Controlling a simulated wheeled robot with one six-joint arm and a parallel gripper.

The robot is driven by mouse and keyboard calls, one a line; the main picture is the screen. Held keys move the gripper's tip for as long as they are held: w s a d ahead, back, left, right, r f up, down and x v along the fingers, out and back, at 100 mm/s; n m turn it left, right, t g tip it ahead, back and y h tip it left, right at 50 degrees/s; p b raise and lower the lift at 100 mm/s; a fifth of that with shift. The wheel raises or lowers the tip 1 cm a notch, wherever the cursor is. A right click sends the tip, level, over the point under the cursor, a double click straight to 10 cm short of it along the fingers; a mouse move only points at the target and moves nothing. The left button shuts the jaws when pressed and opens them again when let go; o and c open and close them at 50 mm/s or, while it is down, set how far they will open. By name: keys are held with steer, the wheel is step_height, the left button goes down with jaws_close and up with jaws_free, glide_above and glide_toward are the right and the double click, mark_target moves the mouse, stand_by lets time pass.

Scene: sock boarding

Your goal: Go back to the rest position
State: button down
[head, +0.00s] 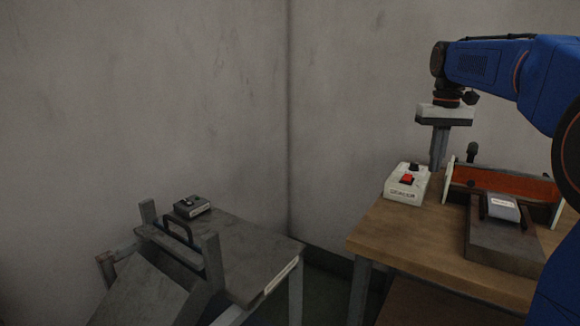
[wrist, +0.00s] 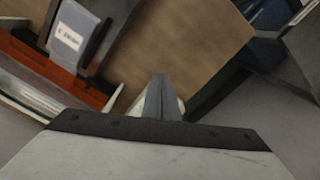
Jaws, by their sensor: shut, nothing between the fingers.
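My gripper (head: 439,146) hangs from the blue arm at the upper right of the head view, pointing down over the back of the wooden table (head: 385,240). Its fingers are closed together with nothing between them. In the wrist view the shut fingers (wrist: 160,98) show at the centre, in front of a mostly hidden pale object. In the head view the gripper's lower end is just behind the white control box (head: 403,192) with a red switch; I cannot tell how high above the table it is.
An orange-red panel (head: 500,184) between pale side plates stands on the table at right, behind a dark block (head: 485,240) bearing a small white labelled piece (head: 502,205). A grey metal table (head: 250,252) at lower left carries a small box (head: 192,206). Walls close the corner behind.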

steer(key=s+a+f, duration=0.2)
steer(key=s, duration=0.4)
steer(key=s+a+f+t, duration=0.1)
steer(key=s+a+f, duration=0.1)
steer(key=s, duration=0.4)
steer(key=s+a+f+t, duration=0.1)
steer(key=s+a+f, duration=0.1)
steer(key=s, duration=0.4)
steer(key=shift+a+f, duration=0.15)
steer(key=shift+f, duration=0.75)
steer(key=s+a+f+t, duration=0.2)
steer(key=s+a+f, duration=0.1)
steer(key=s+f, duration=1.2)
steer(key=shift+s+f+n+t, duration=0.15)
steer(key=shift+f+n+t, duration=0.25)
steer(key=shift+a+r, duration=0.1)
